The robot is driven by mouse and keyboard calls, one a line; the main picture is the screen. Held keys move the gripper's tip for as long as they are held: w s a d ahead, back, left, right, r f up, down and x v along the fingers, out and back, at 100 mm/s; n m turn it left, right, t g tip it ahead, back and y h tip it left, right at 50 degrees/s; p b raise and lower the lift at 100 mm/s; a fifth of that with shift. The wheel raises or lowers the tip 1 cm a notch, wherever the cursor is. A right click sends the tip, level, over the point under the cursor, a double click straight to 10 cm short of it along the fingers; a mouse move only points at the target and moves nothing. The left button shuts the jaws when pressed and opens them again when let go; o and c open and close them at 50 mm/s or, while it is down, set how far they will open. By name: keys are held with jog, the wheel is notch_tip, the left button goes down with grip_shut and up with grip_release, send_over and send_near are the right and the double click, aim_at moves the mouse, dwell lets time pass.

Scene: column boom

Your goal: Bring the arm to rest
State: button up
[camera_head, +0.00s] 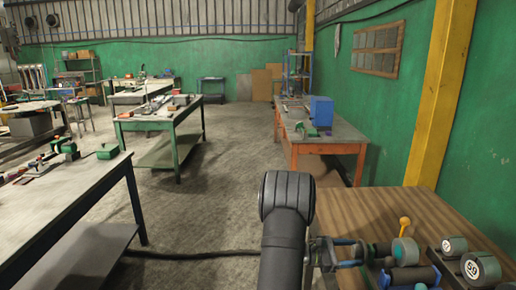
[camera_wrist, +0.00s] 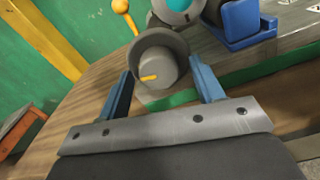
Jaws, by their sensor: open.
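My arm reaches forward from the bottom middle of the head view, and its dark rounded joint hides part of the floor. My gripper (camera_head: 358,253) is at the left part of the wooden bench top (camera_head: 365,212), pointing right. In the wrist view its two blue fingers (camera_wrist: 163,88) are spread apart, with a grey cup-like round part (camera_wrist: 160,62) showing between and beyond them. That part has a small yellow mark. I cannot tell whether the fingers touch it. Nothing is clearly held.
A yellow ball-topped lever (camera_head: 405,224), a grey-green cylinder (camera_head: 405,251) and a numbered roller (camera_head: 481,268) crowd the bench right of my gripper. A yellow post (camera_head: 440,95) rises behind. A workbench (camera_head: 60,200) stands left, with open floor (camera_head: 205,215) between.

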jog(key=shift+s+n, duration=0.1)
jog(key=shift+n, duration=1.8)
jog(key=shift+o, duration=0.9)
jog(key=o, duration=0.7)
jog(key=shift+m+g, duration=0.3)
jog(key=shift+m, duration=0.2)
jog(key=w+a, duration=0.1)
jog(key=w+a+r, duration=0.1)
jog(key=w+a, duration=0.2)
jog(key=shift+w+a+r, duration=0.1)
jog(key=shift+r, duration=0.2)
jog(key=w+a+r+m+g, duration=0.25)
jog(key=w+a, duration=0.35)
jog(key=a, duration=0.5)
jog(key=shift+n+t, duration=0.25)
jog(key=shift+t, duration=0.1)
jog(key=d, duration=0.3)
jog(key=s+d, duration=0.1)
jog(key=d, duration=0.6)
jog(key=shift+s, duration=0.2)
jog(key=shift+a, duration=0.1)
jog(key=a, duration=0.3)
jog(key=w+a, duration=0.1)
jog(key=a, duration=0.5)
jog(key=shift+w+a, duration=0.2)
jog(key=shift+a, duration=0.2)
